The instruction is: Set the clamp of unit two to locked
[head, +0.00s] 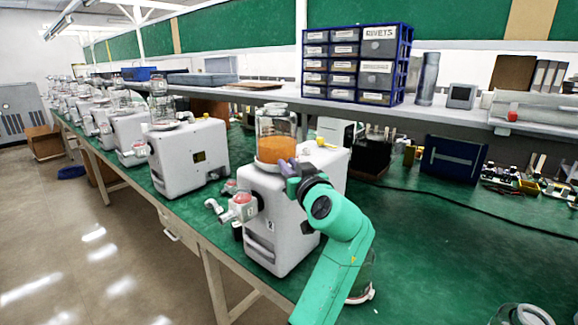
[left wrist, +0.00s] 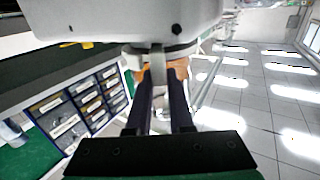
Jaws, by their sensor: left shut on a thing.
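Unit two (head: 272,232) is the white pump housing marked 2 in the middle of the head view. A clear canister (head: 276,124) with orange contents stands upright on top of it. My left gripper (head: 290,172) is at the foot of this canister, on its near right side. In the left wrist view, the two dark fingers (left wrist: 160,88) are closed around a narrow grey lever (left wrist: 158,66), which appears to be the clamp. The canister's orange part shows just behind it. The fingers cover much of the lever, so its exact setting is unclear. My right gripper is not in view.
A red-capped valve (head: 241,206) sticks out of unit two's front left. Another white pump (head: 188,158) stands to the left, with several more beyond. A blue drawer rack (head: 356,64) sits on the shelf behind. The green bench (head: 440,235) is largely clear to the right.

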